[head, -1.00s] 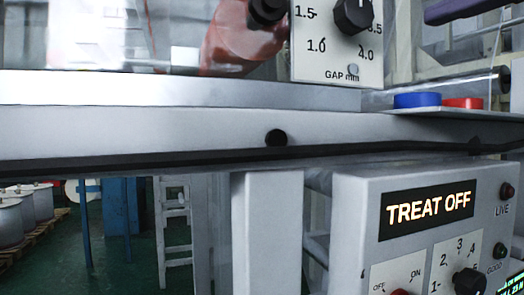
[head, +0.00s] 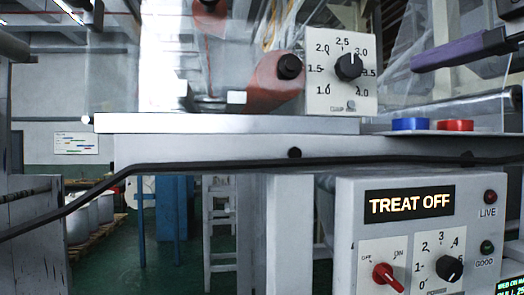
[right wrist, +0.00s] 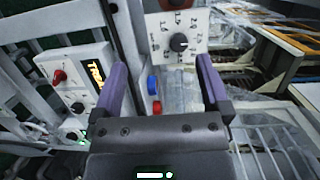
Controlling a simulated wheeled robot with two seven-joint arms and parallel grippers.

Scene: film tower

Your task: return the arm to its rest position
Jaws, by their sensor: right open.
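My right gripper shows in the right wrist view (right wrist: 161,66) with its two purple fingers wide apart and nothing between them. In the head view a purple finger of the right gripper (head: 450,52) reaches in from the upper right edge. The GAP dial panel (head: 324,95) stands to the left of that finger. My left gripper is not in view.
A control box (head: 348,215) reading TREAT OFF, with a red switch (head: 388,277) and a black knob (head: 449,268), sits below the grey beam (head: 220,148). A black cable (head: 100,186) runs along the beam. Clear film hangs behind. Open green floor shows at lower left.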

